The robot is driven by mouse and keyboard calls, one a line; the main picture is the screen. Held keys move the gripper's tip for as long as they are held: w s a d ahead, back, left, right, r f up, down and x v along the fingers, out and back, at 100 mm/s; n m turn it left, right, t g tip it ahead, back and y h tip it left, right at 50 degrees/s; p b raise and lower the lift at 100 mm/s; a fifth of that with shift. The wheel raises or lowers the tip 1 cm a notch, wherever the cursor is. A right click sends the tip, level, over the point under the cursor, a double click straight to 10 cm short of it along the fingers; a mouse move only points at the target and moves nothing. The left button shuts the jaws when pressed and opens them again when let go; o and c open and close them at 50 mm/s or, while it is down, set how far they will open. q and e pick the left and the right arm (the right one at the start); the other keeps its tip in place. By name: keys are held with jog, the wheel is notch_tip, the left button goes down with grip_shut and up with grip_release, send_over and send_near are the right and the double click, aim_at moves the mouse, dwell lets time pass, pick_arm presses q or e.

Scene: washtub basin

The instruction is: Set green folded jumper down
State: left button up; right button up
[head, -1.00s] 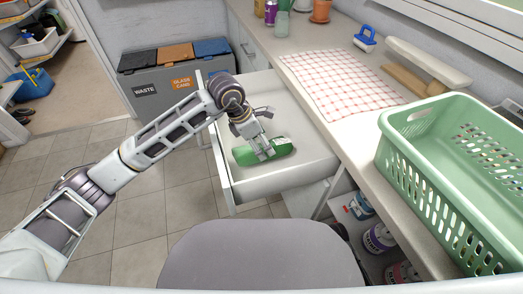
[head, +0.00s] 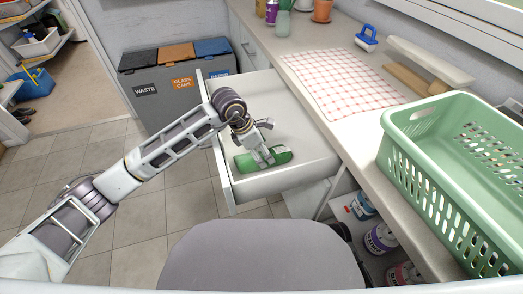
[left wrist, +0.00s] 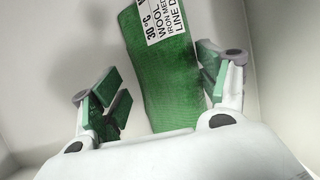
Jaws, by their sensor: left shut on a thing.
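The green folded jumper (head: 281,155) is a rolled bundle inside the open white drawer (head: 290,177), near its front wall. My left gripper (head: 262,158) reaches down into the drawer from above and is shut on the jumper. In the left wrist view the jumper (left wrist: 168,85) lies between the two fingers, with a white care label (left wrist: 165,20) at its far end. I cannot tell whether its underside touches the drawer floor. My right gripper is not in view.
The drawer floor behind the jumper is clear. A counter (head: 340,150) runs along the right, with a checked cloth (head: 345,82) and a green basket (head: 440,190). Grey bins (head: 160,92) stand behind the drawer. A grey chair seat (head: 262,255) is in front.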

pick_arm(q)
jog(key=o, duration=1.2)
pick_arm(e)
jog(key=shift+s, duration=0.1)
pick_arm(q)
jog(key=shift+r, duration=0.1)
jog(key=shift+a+r, duration=0.1)
jog(key=shift+r, duration=0.15)
jog(key=p+v, duration=0.1)
jog(key=v, duration=0.9)
jog(key=shift+p, duration=0.3)
jog(key=shift+s+a+r, duration=0.1)
jog(key=shift+a+r, duration=0.15)
jog(key=shift+r, duration=0.4)
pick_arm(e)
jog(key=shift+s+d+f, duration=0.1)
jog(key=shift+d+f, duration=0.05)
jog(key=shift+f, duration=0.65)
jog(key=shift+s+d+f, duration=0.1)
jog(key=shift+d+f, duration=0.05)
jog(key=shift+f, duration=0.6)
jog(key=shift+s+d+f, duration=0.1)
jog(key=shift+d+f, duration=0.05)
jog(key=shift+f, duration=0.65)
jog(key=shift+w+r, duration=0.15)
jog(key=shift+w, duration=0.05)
